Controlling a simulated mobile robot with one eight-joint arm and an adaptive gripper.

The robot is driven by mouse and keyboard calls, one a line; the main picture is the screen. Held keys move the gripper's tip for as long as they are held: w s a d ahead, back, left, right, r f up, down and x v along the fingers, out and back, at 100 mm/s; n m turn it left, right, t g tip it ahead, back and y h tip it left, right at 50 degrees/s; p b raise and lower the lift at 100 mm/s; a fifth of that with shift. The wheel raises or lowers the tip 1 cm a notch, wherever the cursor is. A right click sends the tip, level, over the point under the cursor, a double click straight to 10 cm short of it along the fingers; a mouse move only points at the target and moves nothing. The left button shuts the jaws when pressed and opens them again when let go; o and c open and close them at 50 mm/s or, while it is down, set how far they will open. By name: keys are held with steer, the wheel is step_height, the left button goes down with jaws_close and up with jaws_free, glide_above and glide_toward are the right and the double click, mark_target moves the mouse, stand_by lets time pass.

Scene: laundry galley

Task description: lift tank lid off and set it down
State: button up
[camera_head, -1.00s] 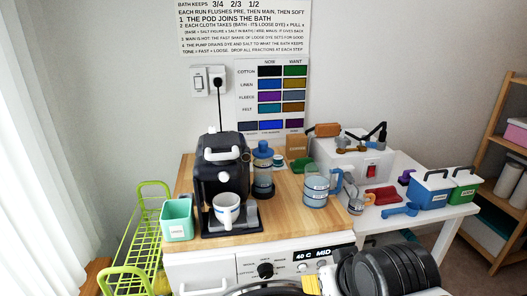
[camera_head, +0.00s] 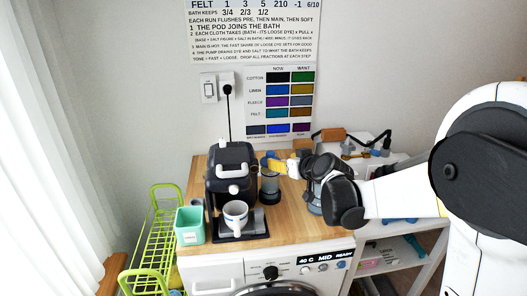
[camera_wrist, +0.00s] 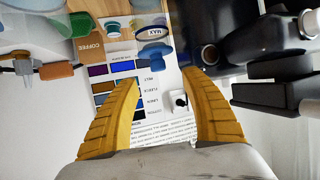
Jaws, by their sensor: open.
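The tank (camera_head: 269,188), a clear vessel, stands on the wooden worktop right of the black coffee machine (camera_head: 232,170). Its blue lid (camera_wrist: 154,51) is on it, seen in the wrist view just beyond and between my fingertips; the MAX mark shows there. I cannot tell whether a fingertip touches the lid.
A white cup (camera_head: 236,213) sits under the coffee machine, with a mint bin (camera_head: 189,226) to its left. A coffee packet (camera_wrist: 87,47) is near the tank. The black machine (camera_wrist: 222,35) is close to one finger. My arm hides much of the right side.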

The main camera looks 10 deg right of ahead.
mark_target(272, 154)
steer(key=x, duration=0.3)
steer(key=b+x, duration=0.1)
steer(key=x, duration=0.2)
steer(key=shift+w+d+b, duration=0.1)
steer(key=shift+d+b, duration=0.1)
steer(key=shift+b, duration=0.1)
steer(key=b+x, duration=0.1)
steer(key=x, duration=0.2)
steer(key=r+b+x, duration=0.1)
steer(key=x, duration=0.1)
steer(key=shift+w+a+f, duration=0.1)
steer(key=shift+w+f, duration=0.05)
steer(key=shift+w, duration=0.4)
steer(key=shift+s, duration=0.1)
steer(key=shift+c, duration=0.5)
steer(key=c, duration=1.1)
